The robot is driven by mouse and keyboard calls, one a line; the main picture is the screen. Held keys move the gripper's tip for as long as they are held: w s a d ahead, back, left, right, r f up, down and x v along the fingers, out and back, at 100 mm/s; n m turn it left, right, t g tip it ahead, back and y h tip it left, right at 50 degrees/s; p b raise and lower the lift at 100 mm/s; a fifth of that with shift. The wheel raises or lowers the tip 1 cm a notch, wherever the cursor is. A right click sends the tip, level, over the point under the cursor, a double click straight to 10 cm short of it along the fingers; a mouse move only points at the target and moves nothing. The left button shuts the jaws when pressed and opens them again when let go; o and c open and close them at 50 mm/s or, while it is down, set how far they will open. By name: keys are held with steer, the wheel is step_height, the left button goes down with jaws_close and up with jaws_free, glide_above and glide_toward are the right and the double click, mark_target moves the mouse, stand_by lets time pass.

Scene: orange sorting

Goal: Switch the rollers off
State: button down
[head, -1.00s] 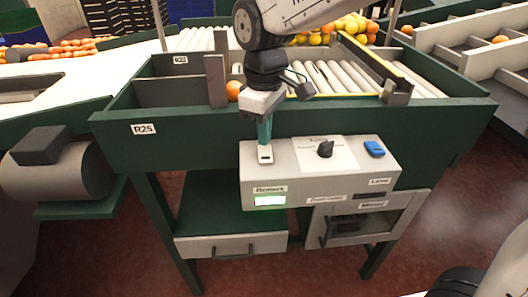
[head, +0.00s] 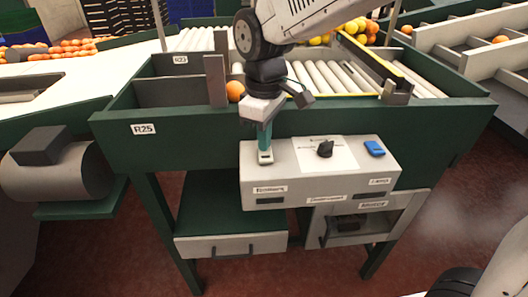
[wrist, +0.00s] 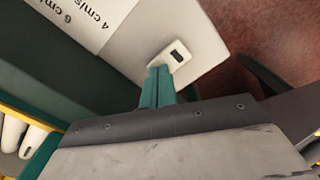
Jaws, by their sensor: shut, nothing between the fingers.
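The grey control box (head: 220,165) is fixed to the front of the green roller table. A light rocker switch (head: 265,157) with a dark mark sits on its top at the left; it also shows in the wrist view (wrist: 177,55). My gripper (head: 264,147) is shut and empty, pointing down with its green fingertips at the switch; in the wrist view the fingertips (wrist: 158,72) overlap its near edge. The display window (head: 263,201) below the "Rollers" label is dark. The rollers (head: 320,78) lie behind the box.
A black knob (head: 325,149) on a white scale plate and a blue switch (head: 374,148) share the box top. A single orange (head: 235,90) lies behind the green front wall, left of my gripper. A drawer (head: 230,245) is below.

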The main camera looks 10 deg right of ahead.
mark_target(271, 154)
steer(key=shift+r, duration=3.45)
steer(key=shift+f+m, duration=0.1)
steer(key=shift+m, duration=0.2)
steer(key=shift+s+d+f+m+g, duration=0.3)
steer(key=shift+s+d+f+m, duration=0.25)
steer(key=shift+s+f, duration=0.3)
steer(key=s+d+f+m+t, duration=0.1)
steer(key=s+d+m+t, duration=0.1)
steer(key=s+d+m, duration=0.8)
steer(key=s+d, duration=0.8)
steer(key=d, duration=0.1)
steer(key=shift+d+f, duration=0.15)
steer(key=shift+d, duration=0.15)
